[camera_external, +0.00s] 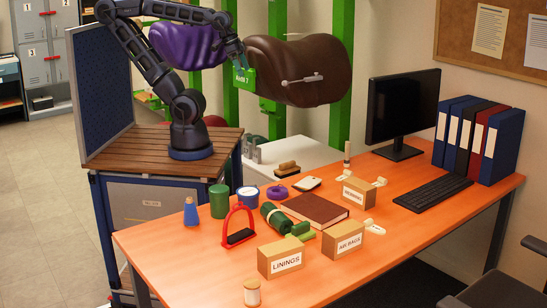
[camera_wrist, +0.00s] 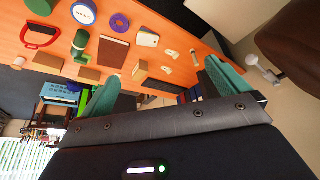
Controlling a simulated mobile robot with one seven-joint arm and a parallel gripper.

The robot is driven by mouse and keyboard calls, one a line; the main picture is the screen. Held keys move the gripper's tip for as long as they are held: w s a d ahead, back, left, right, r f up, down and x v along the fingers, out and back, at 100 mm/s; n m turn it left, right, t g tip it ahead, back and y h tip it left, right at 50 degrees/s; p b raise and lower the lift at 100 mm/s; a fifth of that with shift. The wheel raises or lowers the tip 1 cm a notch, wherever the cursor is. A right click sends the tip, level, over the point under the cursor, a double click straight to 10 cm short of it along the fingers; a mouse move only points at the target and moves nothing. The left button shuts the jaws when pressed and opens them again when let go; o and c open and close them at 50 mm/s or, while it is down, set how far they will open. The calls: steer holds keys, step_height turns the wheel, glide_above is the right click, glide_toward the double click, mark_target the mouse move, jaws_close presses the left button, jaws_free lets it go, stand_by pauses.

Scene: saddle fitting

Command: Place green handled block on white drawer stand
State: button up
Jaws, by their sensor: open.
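A bright green block with a handle-like part (camera_external: 300,231) lies on the orange desk, against a dark green roll (camera_external: 275,217). Its exact shape is too small to tell. The white drawer stand (camera_external: 312,153) is behind the desk, beside the wooden-topped table; its drawers are hidden. A brown brush-like block (camera_external: 288,168) shows at its near side. My gripper (camera_external: 241,62) is high up, near the brown saddle and far from the green block. In the wrist view my gripper (camera_wrist: 166,68) has its teal fingers wide apart with nothing between them.
The brown saddle form (camera_external: 315,65) and purple saddle (camera_external: 185,45) hang on green posts close to my arm. The desk holds a red-handled tool (camera_external: 238,236), a brown book (camera_external: 314,209), labelled boxes (camera_external: 280,262) and a monitor (camera_external: 402,105).

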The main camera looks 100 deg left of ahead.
steer(key=w+d+f+m+g, duration=0.1)
steer(key=w+d+f+m, duration=0.15)
steer(key=w+d, duration=0.85)
steer(key=w+d+f+m+g, duration=0.15)
steer(key=w+d+f, duration=0.25)
steer(key=w+d, duration=0.65)
steer(key=m+g, duration=0.2)
steer(key=m, duration=0.3)
glide_above(300, 223)
steer(key=f, duration=2.6)
steer(key=shift+s+a+f, duration=0.1)
steer(key=shift+a+f, duration=0.05)
steer(key=shift+a, duration=0.1)
steer(key=shift+d+f, duration=0.15)
steer(key=shift+f, duration=0.35)
step_height(300, 223, down, 10)
steer(key=shift+d+f, duration=0.1)
steer(key=c, duration=0.8)
step_height(300, 223, up, 20)
steer(key=shift+r, duration=0.1)
